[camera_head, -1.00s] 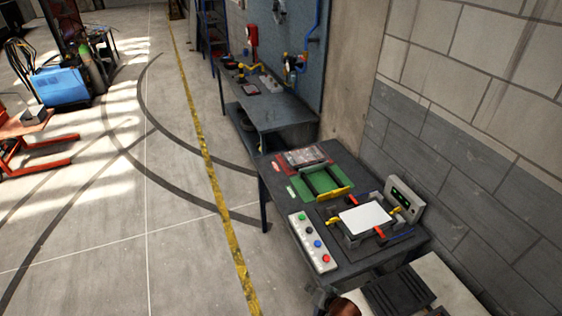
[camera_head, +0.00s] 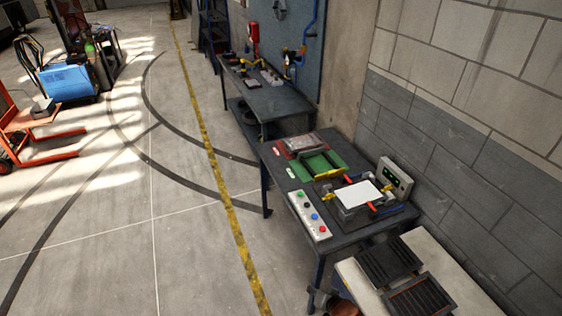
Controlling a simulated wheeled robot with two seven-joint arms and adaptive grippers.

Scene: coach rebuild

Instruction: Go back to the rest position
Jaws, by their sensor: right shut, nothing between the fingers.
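Neither of my grippers can be made out in the head view. No part of my arms shows clearly. The dark workbench (camera_head: 352,239) stands right of centre against the grey block wall. On it sits a fixture with a white plate (camera_head: 358,195), with red and yellow clamps around it. A green tray (camera_head: 318,164) lies behind the fixture. A button panel (camera_head: 309,215) with coloured buttons lies along the bench's left edge.
A pale table with black slotted trays (camera_head: 388,262) stands at the lower right. A second bench (camera_head: 272,103) stands farther back. A blue machine (camera_head: 68,83) and a red lift (camera_head: 50,142) stand at the left. The floor left of the yellow line (camera_head: 214,158) is mostly clear.

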